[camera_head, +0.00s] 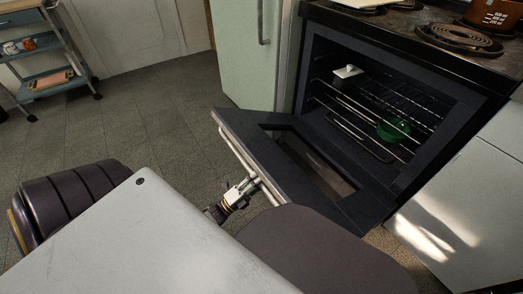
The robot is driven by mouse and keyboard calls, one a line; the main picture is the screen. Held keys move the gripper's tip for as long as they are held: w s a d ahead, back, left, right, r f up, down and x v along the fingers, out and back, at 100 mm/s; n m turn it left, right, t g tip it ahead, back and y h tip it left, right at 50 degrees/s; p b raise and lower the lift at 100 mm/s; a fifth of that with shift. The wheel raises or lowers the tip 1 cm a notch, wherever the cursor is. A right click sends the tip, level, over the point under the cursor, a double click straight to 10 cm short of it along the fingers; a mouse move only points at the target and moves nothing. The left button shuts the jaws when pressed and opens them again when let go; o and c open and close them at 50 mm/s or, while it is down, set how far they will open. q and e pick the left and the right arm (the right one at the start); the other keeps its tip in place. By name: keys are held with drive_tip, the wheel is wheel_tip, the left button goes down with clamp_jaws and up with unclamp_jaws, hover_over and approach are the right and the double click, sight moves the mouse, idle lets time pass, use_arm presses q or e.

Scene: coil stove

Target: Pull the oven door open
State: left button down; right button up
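The oven door (233,122) is hinged along its lower edge and tilted well down from the oven front, so the oven cavity (330,62) is exposed. Its pale bar handle (236,148) runs along the outer edge. My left gripper (245,186) is at the handle, with its fingertips at or touching the bar near its lower end. The small size and overlap hide whether the fingers are closed around it. Its arm is mostly hidden behind my grey body. My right gripper is not in view.
Inside the oven are wire racks, a green round item (393,130) and a white-topped item (347,72). Coil burners (460,36) are on top. A pale green fridge (240,55) stands left of the oven, and a cart (48,60) stands far left. Floor left of the door is clear.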

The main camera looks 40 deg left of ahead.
use_arm(q)
wheel_tip(320, 180, down, 17)
drive_tip(key=s+b, duration=0.2)
drive_tip(key=shift+a+r, duration=0.15)
drive_tip(key=shift+a, duration=0.3)
idle(1.4)
idle(0.4)
drive_tip(key=c, duration=1.2)
unclamp_jaws()
drive_tip(key=shift+s, duration=0.15)
drive_tip(key=s+a+f, duration=0.1)
drive_tip(key=s+a, duration=0.1)
drive_tip(key=s, duration=0.5)
drive_tip(key=s+a+f, duration=0.1)
drive_tip(key=s+a, duration=0.2)
drive_tip(key=s, duration=0.5)
drive_tip(key=shift+s+a+f, duration=0.15)
drive_tip(key=shift+a+f, duration=0.05)
drive_tip(key=shift+a, duration=0.1)
